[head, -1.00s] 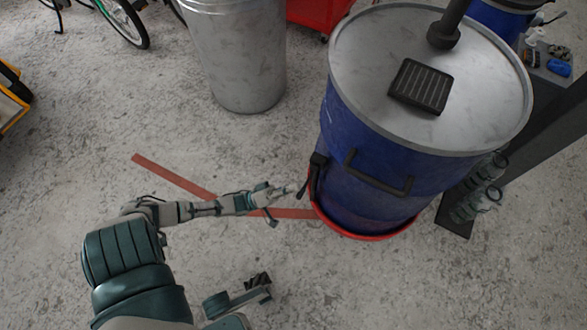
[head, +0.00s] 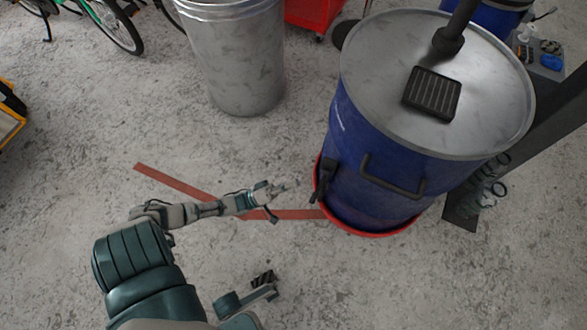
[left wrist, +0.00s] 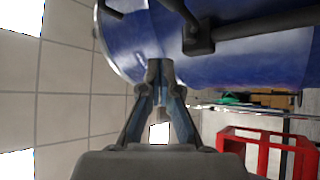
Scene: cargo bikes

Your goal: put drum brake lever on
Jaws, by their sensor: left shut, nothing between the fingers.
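A blue drum (head: 385,150) with a grey metal lid stands on a red round base (head: 372,232). A dark lever (head: 325,182) hangs at the drum's left side, just above the base rim, pointing down; I cannot tell its brake setting. My left gripper (head: 290,185) is left of the lever, with a small visible gap. In the left wrist view my left gripper (left wrist: 159,66) has its fingertips together and empty, in front of the blue drum (left wrist: 135,40). A dark bar (left wrist: 176,10) above the fingertips may be the lever.
A black handle (head: 392,180) juts from the drum's side, and a dark pad (head: 432,92) lies on its lid. A metal bin (head: 238,60) stands behind left. A dark post stands at right. The floor around my left arm is clear, with red tape (head: 180,182).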

